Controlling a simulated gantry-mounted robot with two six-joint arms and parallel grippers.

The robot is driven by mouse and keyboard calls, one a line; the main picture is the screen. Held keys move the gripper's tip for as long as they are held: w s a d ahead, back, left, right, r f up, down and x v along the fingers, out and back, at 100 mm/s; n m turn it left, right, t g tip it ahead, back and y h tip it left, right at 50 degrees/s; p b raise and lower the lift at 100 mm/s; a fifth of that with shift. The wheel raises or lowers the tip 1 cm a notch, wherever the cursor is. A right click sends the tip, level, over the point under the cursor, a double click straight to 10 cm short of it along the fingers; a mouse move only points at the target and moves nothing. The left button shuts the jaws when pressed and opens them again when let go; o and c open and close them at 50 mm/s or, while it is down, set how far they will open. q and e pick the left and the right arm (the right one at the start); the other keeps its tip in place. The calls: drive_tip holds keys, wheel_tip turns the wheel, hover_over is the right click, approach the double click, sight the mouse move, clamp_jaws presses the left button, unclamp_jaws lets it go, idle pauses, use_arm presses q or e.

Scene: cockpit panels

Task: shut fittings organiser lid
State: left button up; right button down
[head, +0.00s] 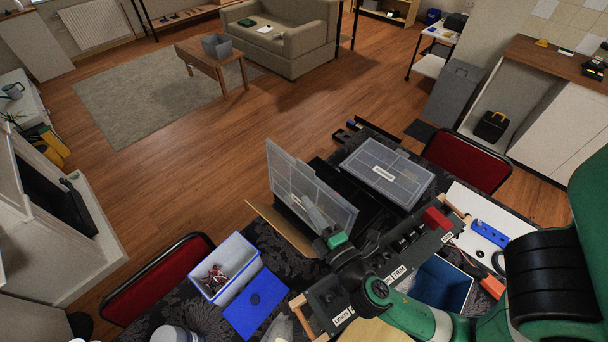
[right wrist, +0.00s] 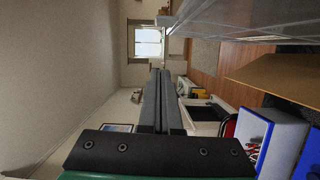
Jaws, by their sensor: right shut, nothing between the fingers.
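An organiser lid (head: 292,182) of clear grey plastic stands open, nearly upright, near the middle of the head view. Part of it also shows at the top right of the right wrist view (right wrist: 225,14). The tray under it is largely hidden by the lid and my arm. My right gripper (head: 307,203) is shut and empty, its fingers overlapping the lid's lower part in the head view. In the right wrist view the fingers (right wrist: 158,76) lie together, with a visible gap to the lid. A second organiser (head: 372,167), lid closed, lies to the right; its label is unreadable. My left gripper is not in view.
A brown flap or board (head: 277,229) lies before the open lid. A blue-and-white bin (head: 231,264) with small parts and a blue lid (head: 256,303) are front left. A switch panel (head: 405,250) and a red block (head: 436,218) are right. Red chairs flank the table.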

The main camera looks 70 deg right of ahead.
drive_tip(key=w+d+p, duration=0.3)
drive_tip(key=w+d, duration=0.1)
drive_tip(key=d, duration=0.4)
drive_tip(key=shift+w+d+p, duration=0.25)
drive_tip(key=shift+d+p, duration=0.05)
drive_tip(key=shift+f, duration=0.1)
